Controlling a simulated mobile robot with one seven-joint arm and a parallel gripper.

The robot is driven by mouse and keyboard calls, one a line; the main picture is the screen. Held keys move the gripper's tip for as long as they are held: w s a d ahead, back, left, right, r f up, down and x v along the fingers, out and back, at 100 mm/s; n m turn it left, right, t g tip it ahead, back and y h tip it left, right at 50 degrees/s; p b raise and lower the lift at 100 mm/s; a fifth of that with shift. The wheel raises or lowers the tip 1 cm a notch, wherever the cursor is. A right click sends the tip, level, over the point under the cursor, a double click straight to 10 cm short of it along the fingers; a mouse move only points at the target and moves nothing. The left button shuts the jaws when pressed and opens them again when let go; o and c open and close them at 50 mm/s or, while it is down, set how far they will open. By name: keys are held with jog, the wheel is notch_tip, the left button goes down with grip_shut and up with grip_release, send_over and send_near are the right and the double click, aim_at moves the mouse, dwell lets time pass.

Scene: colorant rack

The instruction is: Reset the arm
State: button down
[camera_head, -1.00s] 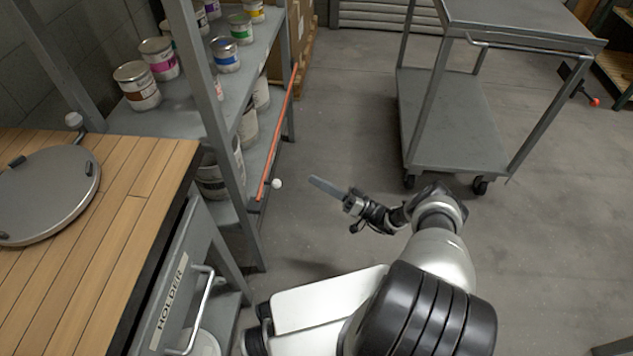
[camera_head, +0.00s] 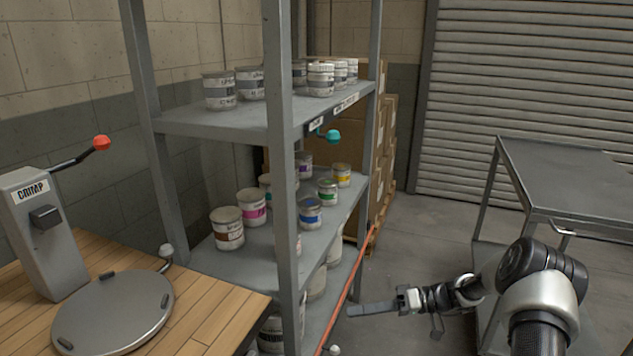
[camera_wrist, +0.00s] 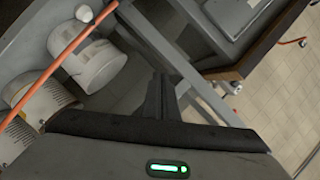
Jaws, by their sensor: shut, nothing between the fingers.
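My gripper (camera_head: 370,309) is in the head view at lower centre right, to the right of the shelf rack's lower front edge. It is shut and empty, its fingers pointing left toward the rack. In the wrist view my gripper's fingers (camera_wrist: 161,95) show as a dark closed pair at centre. The grey shelf rack (camera_head: 283,150) stands at centre left in the head view.
An orange bar (camera_head: 349,290) runs along the rack's lower front, close to my gripper. Paint cans (camera_head: 227,228) stand on the shelves. A wooden bench with a crimp machine (camera_head: 42,235) is at left. A grey cart (camera_head: 575,190) stands at right, with open floor between.

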jog(key=s+a+r+m+g+h, duration=0.1)
jog(key=s+r+h, duration=0.45)
jog(key=r, duration=0.35)
jog(key=s+a+r+m+h, duration=0.1)
jog(key=s+r+h, duration=0.4)
jog(key=r, duration=0.5)
jog(key=s+d+r+m+t+h, duration=0.25)
jog(key=s+r, duration=0.25)
jog(key=s, duration=0.4)
jog(key=s+d+r+m+t+h, duration=0.25)
jog(key=s+r+t, duration=0.2)
jog(key=s, duration=0.45)
notch_tip(320, 180, up, 28)
jog(key=p, duration=2.8)
jog(key=shift+s+r+g, duration=0.15)
jog(key=shift+s+g, duration=0.15)
